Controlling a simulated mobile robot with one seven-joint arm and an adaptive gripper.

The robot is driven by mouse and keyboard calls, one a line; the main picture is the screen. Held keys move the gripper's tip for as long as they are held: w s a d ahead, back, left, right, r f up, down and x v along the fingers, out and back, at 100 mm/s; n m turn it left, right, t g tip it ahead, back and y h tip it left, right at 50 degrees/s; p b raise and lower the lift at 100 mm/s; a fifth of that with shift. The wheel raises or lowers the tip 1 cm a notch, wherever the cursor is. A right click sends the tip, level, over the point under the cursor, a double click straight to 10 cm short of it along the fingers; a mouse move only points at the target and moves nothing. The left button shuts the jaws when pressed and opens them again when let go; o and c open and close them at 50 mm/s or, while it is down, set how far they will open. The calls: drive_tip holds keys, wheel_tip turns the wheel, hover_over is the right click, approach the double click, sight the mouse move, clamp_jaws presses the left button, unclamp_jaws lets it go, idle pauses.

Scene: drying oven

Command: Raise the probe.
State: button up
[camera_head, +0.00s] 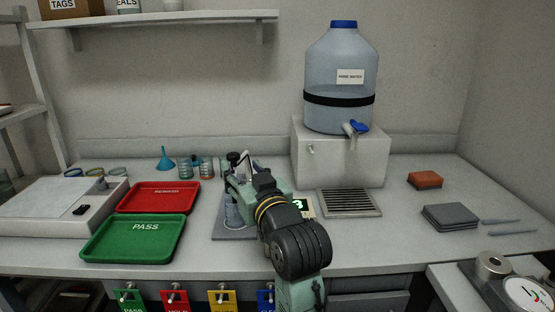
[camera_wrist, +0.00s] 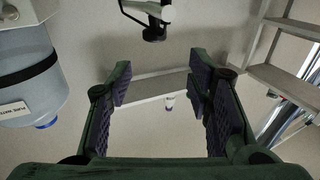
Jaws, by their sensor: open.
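My gripper (camera_head: 243,172) reaches over the bench to a small stand whose grey base plate (camera_head: 235,234) lies in front of the far wall. My arm hides much of the stand. A clear vessel (camera_head: 231,212) stands on the plate. A black knob-like part (camera_head: 233,157) shows beside my fingers; I cannot tell the probe itself clearly. In the wrist view my gripper (camera_wrist: 160,88) is open, with nothing between its fingers. A black-and-white clamp-like part (camera_wrist: 154,14) shows at the top edge, apart from the fingers. A meter with a green display (camera_head: 301,205) sits right of my wrist.
A large water bottle (camera_head: 341,75) stands on a white block (camera_head: 340,160) to the right, with a drain grate (camera_head: 348,203) in front. Red (camera_head: 158,197) and green (camera_head: 135,238) trays lie left. A wall shelf (camera_head: 150,20) is above.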

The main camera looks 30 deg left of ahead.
sight(235, 159)
drive_tip(key=p+x, duration=0.1)
drive_tip(key=x, duration=0.2)
drive_tip(key=p+x, duration=0.1)
drive_tip(key=x, duration=0.3)
drive_tip(key=f+x, duration=0.1)
drive_tip(key=x, duration=0.2)
drive_tip(key=shift+w+a+f+p, duration=0.1)
drive_tip(key=shift+w+p, duration=0.3)
drive_tip(key=shift+w, duration=0.1)
drive_tip(key=shift+c, duration=0.2)
clamp_jaws()
